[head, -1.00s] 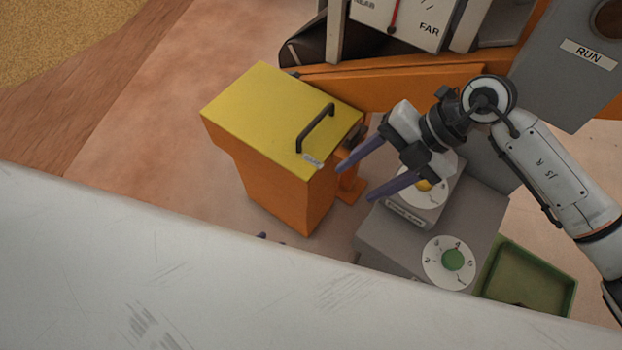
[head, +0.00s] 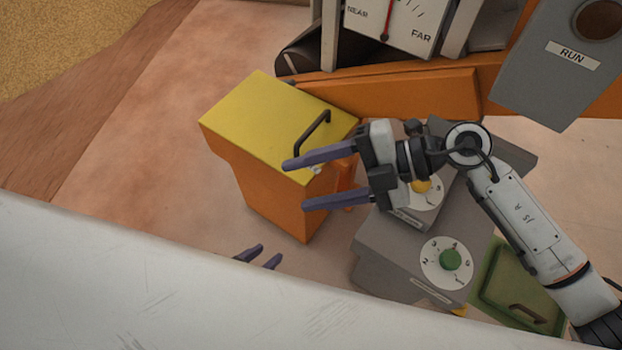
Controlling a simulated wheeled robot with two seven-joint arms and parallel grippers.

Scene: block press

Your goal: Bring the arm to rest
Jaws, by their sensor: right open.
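My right gripper (head: 295,184) is open and empty. Its two purple fingers point left and overlap the front corner of the yellow-topped orange box (head: 245,108) in the head view. I cannot tell whether they touch it. My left gripper (head: 260,257) shows only as two purple fingertips, apart, above the edge of the pale surface. The rest of the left gripper and its arm are hidden, and nothing shows between the fingertips.
A NEAR/FAR gauge (head: 398,22) and a RUN panel (head: 555,75) stand behind. The floor left of the box is clear.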

